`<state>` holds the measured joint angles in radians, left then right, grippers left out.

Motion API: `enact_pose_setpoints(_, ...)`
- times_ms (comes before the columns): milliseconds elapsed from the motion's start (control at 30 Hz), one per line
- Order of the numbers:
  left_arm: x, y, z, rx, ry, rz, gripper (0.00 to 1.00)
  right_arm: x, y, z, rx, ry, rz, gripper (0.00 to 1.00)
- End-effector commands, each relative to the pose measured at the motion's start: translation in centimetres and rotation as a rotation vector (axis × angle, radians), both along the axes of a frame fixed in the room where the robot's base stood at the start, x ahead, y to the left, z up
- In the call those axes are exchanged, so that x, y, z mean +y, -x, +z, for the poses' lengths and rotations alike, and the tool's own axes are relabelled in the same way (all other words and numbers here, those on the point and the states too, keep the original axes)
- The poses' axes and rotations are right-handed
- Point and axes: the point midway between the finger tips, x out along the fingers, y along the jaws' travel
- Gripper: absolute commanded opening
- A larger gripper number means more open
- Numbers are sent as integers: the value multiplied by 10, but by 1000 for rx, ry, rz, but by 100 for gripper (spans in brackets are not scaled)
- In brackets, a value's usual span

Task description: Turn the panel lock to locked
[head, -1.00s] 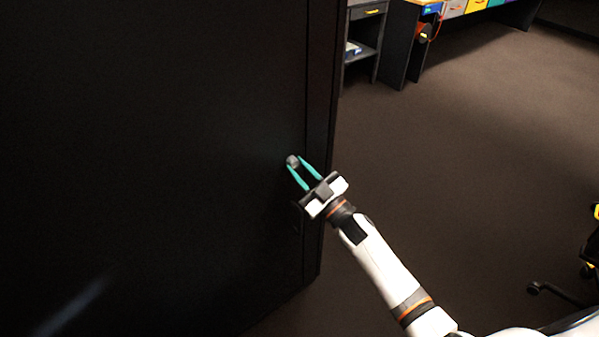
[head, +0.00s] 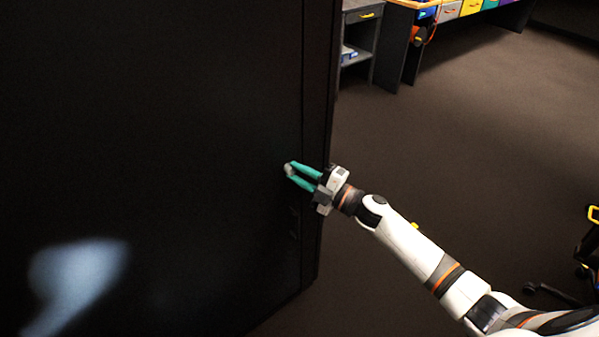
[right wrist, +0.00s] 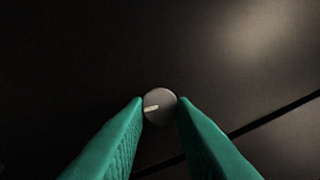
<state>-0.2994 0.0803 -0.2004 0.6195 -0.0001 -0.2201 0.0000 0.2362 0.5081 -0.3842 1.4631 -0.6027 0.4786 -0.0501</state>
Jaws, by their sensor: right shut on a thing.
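The panel (head: 180,150) is a large, dark upright face on the left of the head view. Its lock is a small grey round knob (right wrist: 160,106) near the panel's right edge, with a pale mark on its face in the right wrist view. My right gripper (head: 289,175) has teal fingers and is shut on the knob, one fingertip on each side. The knob also shows small between the fingertips in the head view (head: 290,170). No locked or unlocked label can be read. My left gripper is not in view.
A dark seam (right wrist: 245,128) runs across the panel beside the knob. Open brown floor (head: 450,150) lies right of the panel. A desk with coloured drawers (head: 470,8) stands at the back, and part of a chair (head: 585,260) shows at the right edge.

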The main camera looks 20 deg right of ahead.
Motion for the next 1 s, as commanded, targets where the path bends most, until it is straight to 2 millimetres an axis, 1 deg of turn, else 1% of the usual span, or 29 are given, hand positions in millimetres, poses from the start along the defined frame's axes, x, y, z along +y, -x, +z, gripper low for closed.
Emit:
enact_pose_setpoints(100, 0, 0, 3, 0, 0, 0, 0, 0, 0, 1, -18, 52, 0, 0)
enact_pose_setpoints(300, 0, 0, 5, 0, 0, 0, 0, 0, 0, 1, -36, 102, -1, 0)
enact_pose_setpoints(800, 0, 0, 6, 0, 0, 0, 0, 0, 0, 1, -43, 118, 0, 0)
enact_pose_setpoints(833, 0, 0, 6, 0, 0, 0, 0, 0, 0, 1, -43, 118, 0, 24)
enact_pose_setpoints(933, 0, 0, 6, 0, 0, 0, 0, 0, 0, 1, -42, 117, 0, 41)
enact_pose_setpoints(967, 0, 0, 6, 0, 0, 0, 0, 0, 0, 1, -42, 117, 0, 45)
enact_pose_setpoints(1000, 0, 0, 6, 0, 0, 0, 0, 0, 0, 1, -42, 117, 0, 45)
